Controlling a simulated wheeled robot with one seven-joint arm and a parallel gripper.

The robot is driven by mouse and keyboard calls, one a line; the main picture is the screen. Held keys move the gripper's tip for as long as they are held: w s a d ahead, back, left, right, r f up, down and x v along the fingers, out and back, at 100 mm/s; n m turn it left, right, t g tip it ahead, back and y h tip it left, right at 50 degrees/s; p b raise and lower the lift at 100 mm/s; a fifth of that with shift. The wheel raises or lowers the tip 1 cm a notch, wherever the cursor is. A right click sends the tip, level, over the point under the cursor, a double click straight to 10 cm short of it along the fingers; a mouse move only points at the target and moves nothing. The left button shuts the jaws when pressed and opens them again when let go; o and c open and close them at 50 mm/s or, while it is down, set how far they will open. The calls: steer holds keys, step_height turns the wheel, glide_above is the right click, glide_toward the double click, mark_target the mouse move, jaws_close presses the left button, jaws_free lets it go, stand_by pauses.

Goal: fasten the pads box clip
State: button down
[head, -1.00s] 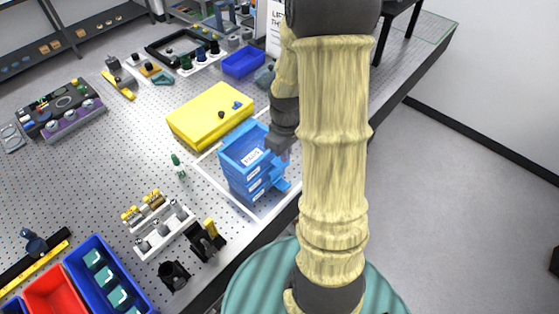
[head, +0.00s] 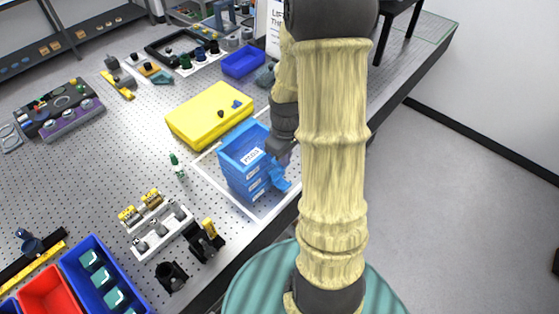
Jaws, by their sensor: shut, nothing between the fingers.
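The pads box appears to be the blue box (head: 239,157) with a white label at the top of a blue stack, near the table's front edge; the label is too small to read surely. A blue clip-like piece (head: 279,180) sticks out at the stack's right side, low down. My gripper (head: 279,156) is shut and empty, close to the stack's right side and just above that piece. Its fingertips are partly hidden by my arm, and I cannot tell whether they touch the box or the clip. I cannot tell whether the clip is latched.
A green-topped bottle (head: 176,164) and a white rack (head: 160,232) stand to the left.

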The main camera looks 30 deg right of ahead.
steer(key=shift+f+b, duration=0.8)
steer(key=shift+f, duration=0.4)
steer(key=shift+r, duration=0.2)
steer(key=shift+r+p, duration=3.65)
steer(key=shift+r, duration=0.3)
steer(key=shift+a, duration=0.3)
steer(key=s+a+r+m+t+b, duration=0.1)
steer(key=s+a+m+b, duration=0.3)
steer(key=a, duration=0.7)
steer(key=shift+s+a+r+t+b, duration=0.2)
steer(key=shift+s+r+t+b, duration=0.15)
steer(key=shift+s+t+b, duration=0.65)
